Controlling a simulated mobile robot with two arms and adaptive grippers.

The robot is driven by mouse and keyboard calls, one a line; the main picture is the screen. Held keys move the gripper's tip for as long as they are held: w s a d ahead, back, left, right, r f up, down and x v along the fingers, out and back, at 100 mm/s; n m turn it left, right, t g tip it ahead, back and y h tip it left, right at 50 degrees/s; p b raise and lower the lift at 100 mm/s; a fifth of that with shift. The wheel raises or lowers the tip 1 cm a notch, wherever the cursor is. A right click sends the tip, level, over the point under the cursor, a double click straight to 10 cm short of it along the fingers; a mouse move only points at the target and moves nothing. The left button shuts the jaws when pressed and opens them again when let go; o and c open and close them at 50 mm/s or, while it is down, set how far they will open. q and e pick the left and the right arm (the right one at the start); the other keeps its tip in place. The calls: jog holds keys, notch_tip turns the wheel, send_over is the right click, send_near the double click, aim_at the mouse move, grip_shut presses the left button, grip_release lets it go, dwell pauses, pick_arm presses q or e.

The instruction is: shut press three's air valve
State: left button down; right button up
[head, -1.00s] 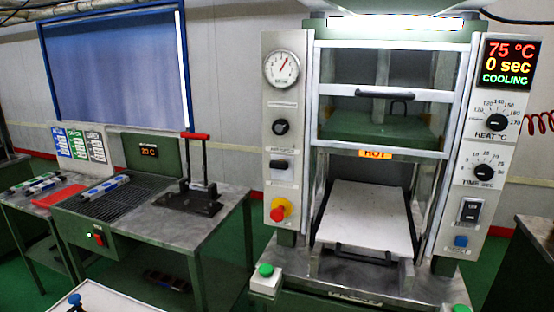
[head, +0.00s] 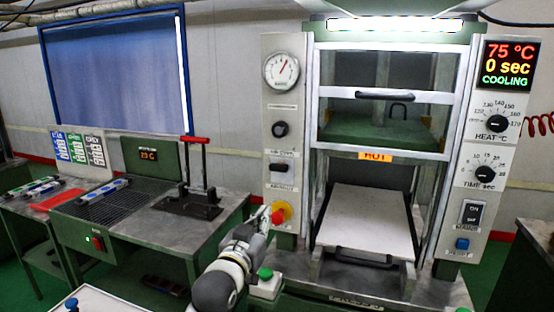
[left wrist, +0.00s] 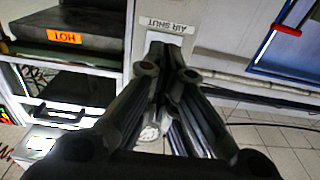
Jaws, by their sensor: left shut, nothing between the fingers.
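Press three (head: 467,120) stands at the right, its display reading 75 °C, 0 sec, COOLING. On its left panel, the air valve (head: 280,167) is a small black handle on a pale plate, between an upper label and a lower label (head: 281,189). My left gripper (head: 263,214) is shut and empty, below the valve and just left of the red emergency button (head: 280,212). In the left wrist view my shut fingers (left wrist: 167,72) point toward the panel, near the upside-down "AIR SHUT" label (left wrist: 165,25). The fingers hide the valve there. My right gripper is not in view.
A pressure gauge (head: 282,70) and black knob (head: 280,129) sit above the valve. A green button box (head: 265,284) stands close by my left arm. The lower platen (head: 362,218) is pulled out beneath a HOT label. A bench (head: 160,225) with a grid stands left.

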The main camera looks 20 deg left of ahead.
pick_arm(q)
notch_tip(320, 180, up, 12)
jog(key=w+t, duration=0.2)
jog(key=t, duration=0.1)
jog(key=shift+w+a+f, duration=0.2)
jog(key=shift+w+a, duration=0.05)
jog(key=shift+a, duration=0.05)
notch_tip(320, 180, up, 4)
jog(key=f+p, duration=0.1)
jog(key=p, duration=0.3)
send_over(280, 166)
jog(key=s, duration=0.1)
jog(key=shift+s+a+f+p, duration=0.1)
jog(key=shift+f+p, duration=0.05)
jog(key=shift+f, duration=0.45)
jog(key=shift+s+a+f+p, duration=0.1)
jog(key=shift+f+p, duration=0.05)
jog(key=shift+f, duration=0.45)
jog(key=shift+s+f, duration=0.1)
jog(key=shift+f, duration=0.6)
jog(key=shift+f, duration=0.1)
